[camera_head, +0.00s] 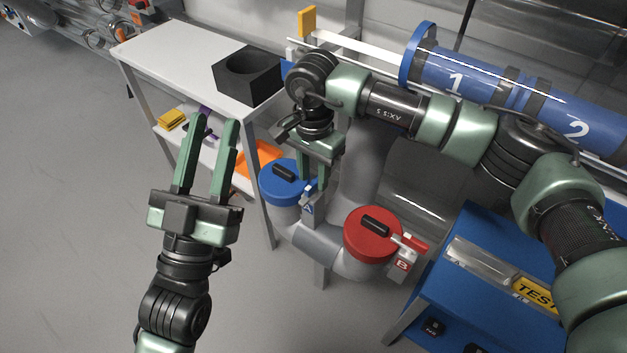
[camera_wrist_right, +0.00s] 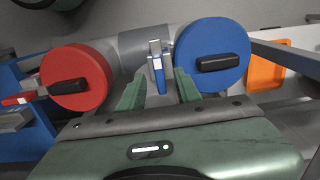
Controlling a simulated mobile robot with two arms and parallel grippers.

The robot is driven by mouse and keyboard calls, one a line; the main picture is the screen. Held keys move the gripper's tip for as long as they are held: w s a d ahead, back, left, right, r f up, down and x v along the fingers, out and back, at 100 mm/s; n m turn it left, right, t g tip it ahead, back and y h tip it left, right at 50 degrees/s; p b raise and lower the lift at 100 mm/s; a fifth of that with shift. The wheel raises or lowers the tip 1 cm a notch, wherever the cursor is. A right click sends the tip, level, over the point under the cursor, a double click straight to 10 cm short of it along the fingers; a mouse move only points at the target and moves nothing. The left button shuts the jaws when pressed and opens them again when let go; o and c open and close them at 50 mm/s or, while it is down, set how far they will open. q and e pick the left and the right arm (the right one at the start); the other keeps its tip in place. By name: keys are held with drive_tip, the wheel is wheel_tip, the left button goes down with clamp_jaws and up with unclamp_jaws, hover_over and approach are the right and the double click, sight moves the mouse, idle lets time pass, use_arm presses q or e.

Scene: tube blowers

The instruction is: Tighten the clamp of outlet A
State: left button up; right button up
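Outlet A has a blue lid (camera_head: 283,181) with a black handle; the lid also shows in the right wrist view (camera_wrist_right: 212,52). Its clamp (camera_head: 308,207), marked A, sits at the lid's right edge. The clamp's blue lever (camera_wrist_right: 158,76) stands out towards the right wrist camera. My right gripper (camera_head: 313,184) is at this clamp from above, partly covering it in the head view. In the right wrist view its open fingers (camera_wrist_right: 158,92) lie on either side of the lever, with gaps visible. My left gripper (camera_head: 212,121) is open and empty, left of the outlets.
Outlet B has a red lid (camera_head: 372,233) and a clamp with a red lever (camera_head: 409,242). A white table (camera_head: 178,57) carries a black block with a round hole (camera_head: 248,75). An orange tray (camera_head: 258,157) is on the lower shelf. A blue cabinet (camera_head: 440,290) stands at right.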

use_arm(q)
drive_tip(key=shift+s+a+r+t+h, duration=0.1)
drive_tip(key=shift+s+r+t+h, duration=0.4)
drive_tip(key=shift+s+r+t, duration=0.55)
use_arm(e)
drive_tip(key=shift+f, duration=0.65)
use_arm(q)
drive_tip(key=shift+s+r, duration=0.1)
drive_tip(key=shift+r, duration=0.05)
use_arm(e)
clamp_jaws()
